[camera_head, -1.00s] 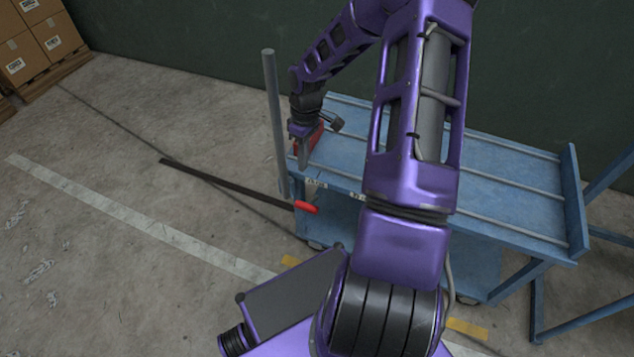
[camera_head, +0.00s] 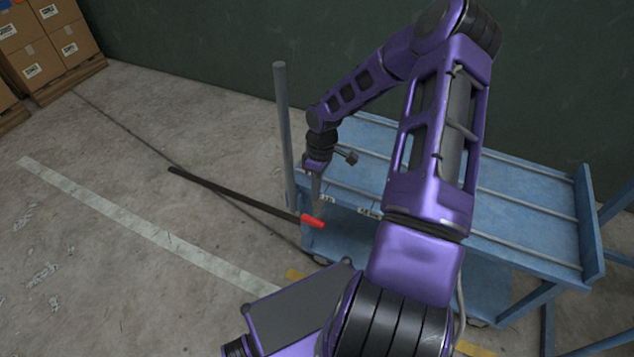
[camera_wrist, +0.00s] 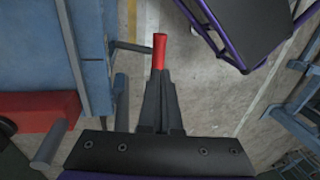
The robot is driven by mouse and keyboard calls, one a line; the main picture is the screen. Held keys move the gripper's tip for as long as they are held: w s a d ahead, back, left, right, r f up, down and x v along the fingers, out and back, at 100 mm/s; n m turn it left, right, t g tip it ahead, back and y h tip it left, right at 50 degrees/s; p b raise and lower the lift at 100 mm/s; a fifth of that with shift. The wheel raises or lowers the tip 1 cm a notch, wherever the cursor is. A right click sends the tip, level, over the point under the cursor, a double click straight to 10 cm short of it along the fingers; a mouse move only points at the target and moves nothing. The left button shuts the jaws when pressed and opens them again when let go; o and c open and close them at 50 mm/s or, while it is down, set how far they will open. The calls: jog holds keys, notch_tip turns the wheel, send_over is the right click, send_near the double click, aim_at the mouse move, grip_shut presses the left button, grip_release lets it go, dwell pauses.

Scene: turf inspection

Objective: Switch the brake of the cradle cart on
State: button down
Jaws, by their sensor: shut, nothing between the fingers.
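The cradle cart (camera_head: 520,190) is blue and stands against the dark wall, with its deck rails running lengthwise. A red grip (camera_head: 313,221) shows at the cart's near left corner. In the wrist view the red grip (camera_wrist: 160,52) lies just beyond my fingertips, and a dark rod joins it on the cart side. My gripper (camera_head: 317,205) points down beside the cart's left end, shut and empty, with its tips at the red grip. In the wrist view my gripper (camera_wrist: 160,88) partly overlaps the grip's lower end; I cannot tell whether they touch.
A grey upright post (camera_head: 283,135) rises at the cart's left end, close to my gripper. A long dark bar (camera_head: 230,193) runs left from the red grip. A red block (camera_wrist: 38,112) shows by the cart. Cartons (camera_head: 45,45) stand far left.

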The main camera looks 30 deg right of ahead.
aim_at(313, 219)
jog(key=f, duration=0.5)
jog(key=s+a+f+b, duration=0.1)
jog(key=f, duration=0.1)
jog(key=shift+f, duration=0.25)
